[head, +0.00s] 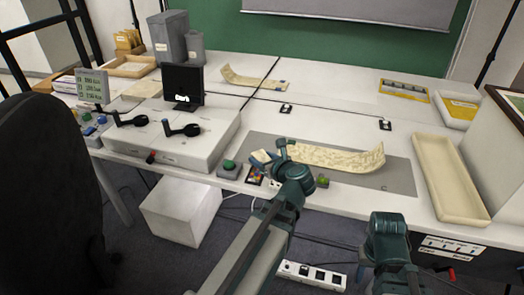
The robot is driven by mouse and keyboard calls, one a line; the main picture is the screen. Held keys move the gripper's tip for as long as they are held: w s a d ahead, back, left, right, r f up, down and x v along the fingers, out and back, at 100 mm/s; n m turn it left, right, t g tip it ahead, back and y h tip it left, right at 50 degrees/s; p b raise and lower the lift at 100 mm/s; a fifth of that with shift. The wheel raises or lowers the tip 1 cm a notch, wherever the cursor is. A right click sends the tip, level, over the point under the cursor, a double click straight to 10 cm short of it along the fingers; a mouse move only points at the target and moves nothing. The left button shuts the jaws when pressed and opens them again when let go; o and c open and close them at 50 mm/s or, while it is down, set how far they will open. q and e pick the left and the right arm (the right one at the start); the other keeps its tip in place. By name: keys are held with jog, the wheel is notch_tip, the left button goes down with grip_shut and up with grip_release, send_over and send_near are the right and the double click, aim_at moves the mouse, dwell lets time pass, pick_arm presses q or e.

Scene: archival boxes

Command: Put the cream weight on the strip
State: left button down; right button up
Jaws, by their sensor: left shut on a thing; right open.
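A long cream strip (335,157) with speckled markings lies on a grey mat (400,178), its right end curling up. My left gripper (270,157) is at the strip's left end, shut on a small cream block (260,156), which looks like the cream weight. The fingers partly hide the block and the strip's end; whether the block touches the strip is unclear. My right gripper (388,222) is open at the lower right, in front of the table edge and away from the strip; its fingertips are hard to make out.
A small green block (323,181) sits at the mat's front edge. A green button box (229,168) and a small picture card (254,177) are left of it. A long cream tray (448,180) stands right of the mat. The table behind the mat is mostly clear.

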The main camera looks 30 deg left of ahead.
aim_at(263, 158)
pick_arm(q)
jog(key=shift+s+d+r, duration=0.1)
jog(key=shift+s+d, duration=0.1)
jog(key=shift+s, duration=0.1)
jog(key=shift+r, duration=0.1)
notch_tip(263, 158, up, 20)
jog(key=p, duration=2)
